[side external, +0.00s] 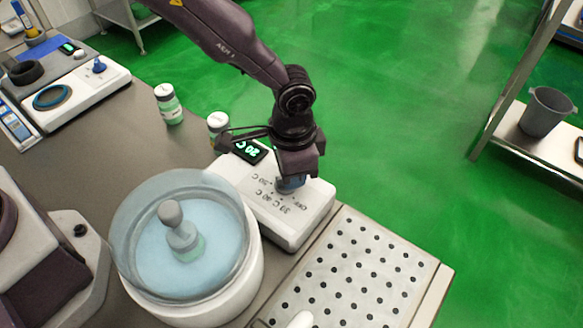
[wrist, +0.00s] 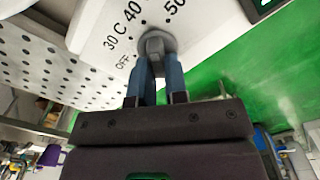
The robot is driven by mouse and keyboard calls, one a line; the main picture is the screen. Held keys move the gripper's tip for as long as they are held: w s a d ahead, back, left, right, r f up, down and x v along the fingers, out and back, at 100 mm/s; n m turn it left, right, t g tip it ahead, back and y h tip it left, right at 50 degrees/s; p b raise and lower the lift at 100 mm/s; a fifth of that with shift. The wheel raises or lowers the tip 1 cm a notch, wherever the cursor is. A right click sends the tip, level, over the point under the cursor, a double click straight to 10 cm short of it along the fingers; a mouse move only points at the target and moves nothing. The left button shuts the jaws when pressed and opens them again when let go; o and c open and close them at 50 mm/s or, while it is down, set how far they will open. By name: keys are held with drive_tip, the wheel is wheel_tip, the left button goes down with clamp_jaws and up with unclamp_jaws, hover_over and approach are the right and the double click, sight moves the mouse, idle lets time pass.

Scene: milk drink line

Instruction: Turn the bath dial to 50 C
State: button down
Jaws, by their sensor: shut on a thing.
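The bath dial (wrist: 157,43) is a grey knob on the sloping white control box (side external: 262,208), with marks OFF, 30 C, 40 C and 50 around it. My gripper (wrist: 158,72) is shut on the dial, its blue fingers on either side of the knob. In the side view, my gripper (side external: 291,184) comes down onto the box from above and mostly hides the dial. I cannot tell which mark the dial points to. A black display (side external: 249,151) on the box shows green digits that look like 20 C.
The round bath (side external: 240,262) with pale blue water stands left of the box, with a grey-topped bottle (side external: 171,214) in it. Two capped bottles (side external: 168,104) (side external: 217,123) stand behind. A perforated tray (side external: 347,262) lies to the right.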

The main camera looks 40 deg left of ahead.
drive_tip(key=m, duration=0.5)
drive_tip(key=shift+s+d+r+m, duration=0.1)
drive_tip(key=shift+s+d+m, duration=0.1)
drive_tip(key=shift+m, duration=0.2)
idle(0.4)
drive_tip(key=c, duration=1.1)
unclamp_jaws()
drive_tip(key=shift+c, duration=0.2)
wheel_tip(320, 180, up, 13)
